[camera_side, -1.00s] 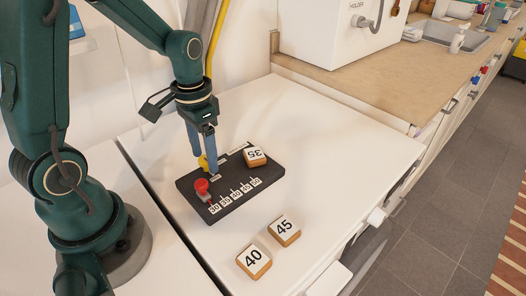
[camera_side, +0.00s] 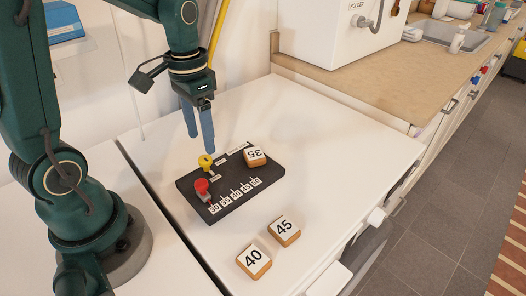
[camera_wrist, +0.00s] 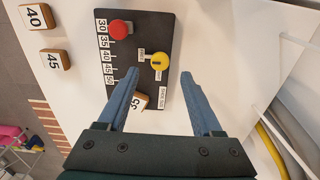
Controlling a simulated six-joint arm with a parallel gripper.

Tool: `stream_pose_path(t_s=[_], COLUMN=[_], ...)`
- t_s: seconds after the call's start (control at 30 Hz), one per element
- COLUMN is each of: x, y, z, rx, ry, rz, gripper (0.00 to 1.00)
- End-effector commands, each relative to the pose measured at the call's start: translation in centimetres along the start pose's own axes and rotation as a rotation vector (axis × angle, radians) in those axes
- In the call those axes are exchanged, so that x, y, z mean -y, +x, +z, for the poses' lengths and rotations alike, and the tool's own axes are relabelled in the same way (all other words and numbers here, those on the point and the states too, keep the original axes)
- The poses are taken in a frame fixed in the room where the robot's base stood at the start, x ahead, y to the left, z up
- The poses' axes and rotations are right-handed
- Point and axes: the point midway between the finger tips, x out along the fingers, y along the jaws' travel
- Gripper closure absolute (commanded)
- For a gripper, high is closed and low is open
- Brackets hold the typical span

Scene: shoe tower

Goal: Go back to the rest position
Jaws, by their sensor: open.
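My gripper (camera_side: 199,126) is open and empty, raised above the back edge of the black board (camera_side: 229,199). In the wrist view its two blue fingers (camera_wrist: 161,75) are spread apart, with the board below them. A yellow knob (camera_side: 206,161) and a red knob (camera_side: 202,185) stand on the board's left part. A wooden block marked 35 (camera_side: 255,157) rests on the board's back right end; in the wrist view a finger partly hides it. My fingers touch none of these.
Blocks marked 40 (camera_side: 254,261) and 45 (camera_side: 284,230) lie on the white table (camera_side: 345,150) in front of the board. The table's right part is clear. A white wall stands close behind, with a yellow hose (camera_side: 215,40). A white box (camera_side: 330,35) stands on the counter behind right.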

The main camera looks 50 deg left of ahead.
Motion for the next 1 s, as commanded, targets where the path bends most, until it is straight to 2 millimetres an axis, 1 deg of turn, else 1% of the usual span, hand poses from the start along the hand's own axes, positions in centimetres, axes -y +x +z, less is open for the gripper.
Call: stream_pose_path(t_s=[0.07, 0.13, 0.27, 0.4, 0.5, 0.6, 0.7, 0.8, 0.93, 1.0], x=[-0.2, -0.5, -1.8, -3.8, -5.2, -6.3, -7.1, -7.5, -7.7, -7.7], y=[-0.1, -0.7, -2.8, -5.3, -6.5, -7.2, -7.4, -7.2, -6.4, -6.2], z=[-0.1, -0.3, -0.1, 1.2, 2.5, 4.0, 5.3, 6.3, 7.2, 7.2], rx=[-0.005, -0.03, -0.114, -0.234, -0.315, -0.392, -0.452, -0.49, -0.495, -0.489], ry=[0.008, 0.023, 0.073, 0.113, 0.121, 0.118, 0.102, 0.076, 0.018, -0.009], rz=[-0.002, -0.01, -0.036, -0.058, -0.063, -0.057, -0.045, -0.029, -0.011, -0.004], gripper=[0.33, 0.33, 0.33, 0.33, 0.33, 0.33, 0.33, 0.33, 0.33, 0.33])
